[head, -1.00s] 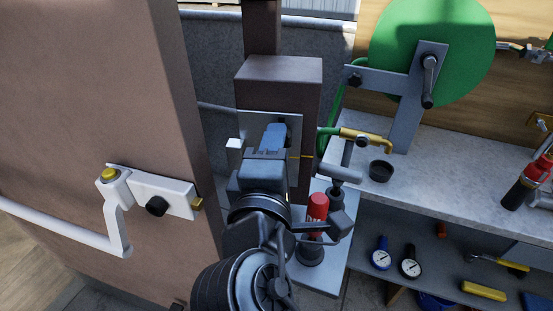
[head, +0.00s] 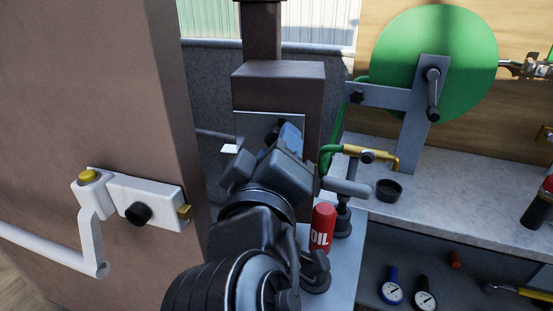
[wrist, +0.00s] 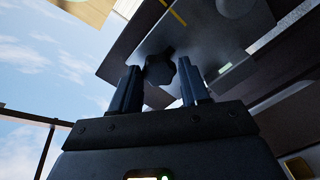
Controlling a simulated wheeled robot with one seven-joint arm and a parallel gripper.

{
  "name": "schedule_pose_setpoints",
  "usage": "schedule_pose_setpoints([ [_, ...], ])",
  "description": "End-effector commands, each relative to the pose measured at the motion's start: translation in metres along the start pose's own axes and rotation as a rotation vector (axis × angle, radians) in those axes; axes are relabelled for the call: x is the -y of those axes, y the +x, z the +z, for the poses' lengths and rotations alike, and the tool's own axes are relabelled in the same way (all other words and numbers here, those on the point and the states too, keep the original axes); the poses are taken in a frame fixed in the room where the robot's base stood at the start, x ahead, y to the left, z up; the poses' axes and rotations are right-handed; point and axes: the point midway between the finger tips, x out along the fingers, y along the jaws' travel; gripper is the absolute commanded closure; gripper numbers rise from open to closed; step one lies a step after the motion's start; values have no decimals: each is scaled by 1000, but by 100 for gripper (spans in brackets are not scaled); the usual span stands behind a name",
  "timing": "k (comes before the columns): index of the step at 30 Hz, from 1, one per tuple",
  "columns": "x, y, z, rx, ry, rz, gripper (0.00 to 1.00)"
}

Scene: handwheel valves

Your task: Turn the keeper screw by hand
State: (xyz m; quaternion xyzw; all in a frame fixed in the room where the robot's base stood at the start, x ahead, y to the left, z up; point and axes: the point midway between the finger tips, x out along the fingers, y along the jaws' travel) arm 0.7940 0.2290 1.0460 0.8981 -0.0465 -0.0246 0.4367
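A dark lobed knob (wrist: 160,68), which looks like the keeper screw, stands on a grey metal plate (wrist: 215,35) in the wrist view. My gripper (wrist: 158,78) is open, with one dark blue finger on each side near the knob. Gaps show between the knob and both fingers; I cannot tell how far the tips reach along it. In the head view the plate (head: 246,125) is on the front of a brown post, and my gripper (head: 283,136) is in front of it, largely hiding the knob.
A white latch bar (head: 160,200) with a black knob is on the brown panel at left. A red oil can (head: 322,228) stands close right of my arm. A yellow-handled pipe fitting (head: 370,157), a small black cup (head: 389,190) and a green disc (head: 440,60) are further right.

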Motion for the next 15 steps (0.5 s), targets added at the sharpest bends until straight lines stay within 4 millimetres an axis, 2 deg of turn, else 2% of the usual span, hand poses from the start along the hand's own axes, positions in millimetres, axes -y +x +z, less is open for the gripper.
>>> schedule_pose_setpoints([
  [1, -1, 0, -1, -1, -1, 1, 49],
  [5, -1, 0, -1, -2, -2, 1, 37],
  [15, -1, -6, -2, -3, -4, 1, 37],
])
